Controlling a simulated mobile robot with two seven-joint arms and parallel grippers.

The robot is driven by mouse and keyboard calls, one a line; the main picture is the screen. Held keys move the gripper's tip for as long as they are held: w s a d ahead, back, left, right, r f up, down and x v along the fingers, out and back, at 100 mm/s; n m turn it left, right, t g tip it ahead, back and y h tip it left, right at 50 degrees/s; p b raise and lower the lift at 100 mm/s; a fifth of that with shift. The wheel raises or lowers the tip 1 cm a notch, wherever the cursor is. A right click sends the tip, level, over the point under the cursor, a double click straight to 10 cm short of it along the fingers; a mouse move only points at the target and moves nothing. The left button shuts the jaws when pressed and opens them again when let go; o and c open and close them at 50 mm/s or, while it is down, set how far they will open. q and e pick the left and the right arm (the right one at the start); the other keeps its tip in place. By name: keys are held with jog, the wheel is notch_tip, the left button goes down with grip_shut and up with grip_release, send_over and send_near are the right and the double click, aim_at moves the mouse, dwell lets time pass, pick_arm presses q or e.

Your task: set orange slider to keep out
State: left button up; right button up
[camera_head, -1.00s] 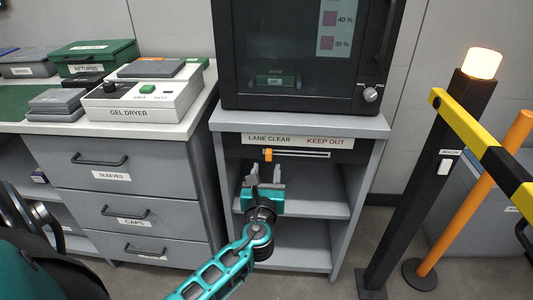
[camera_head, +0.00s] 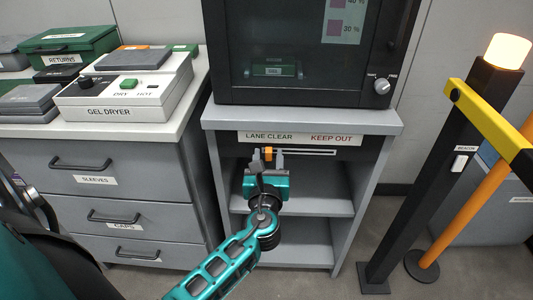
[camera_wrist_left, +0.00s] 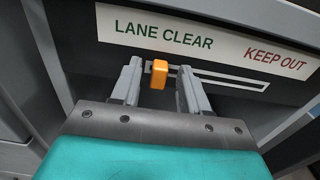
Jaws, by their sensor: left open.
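The orange slider (camera_head: 268,153) is a small block at the left end of a pale horizontal slot (camera_head: 310,153), under the words LANE CLEAR. The words KEEP OUT stand at the right of the same label strip (camera_head: 294,138). In the left wrist view the orange slider (camera_wrist_left: 158,74) sits between the fingertips of my left gripper (camera_wrist_left: 158,80). The gripper (camera_head: 267,158) is open, one finger on each side of the slider, with gaps showing. In the head view the fingers partly cover the panel below the slot. My right gripper is not in view.
A black oven-like cabinet (camera_head: 310,50) stands on the grey shelf unit (camera_head: 376,121) above the slot. A drawer unit (camera_head: 160,215) with a gel dryer (camera_head: 125,95) is at the left. A black post (camera_head: 430,180) with a yellow-black barrier arm (camera_head: 487,120) is at the right.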

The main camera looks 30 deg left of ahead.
pick_arm(q)
jog(key=shift+w, duration=0.1)
dwell(0.3)
grip_shut()
jog(key=shift+a, duration=0.1)
dwell(0.4)
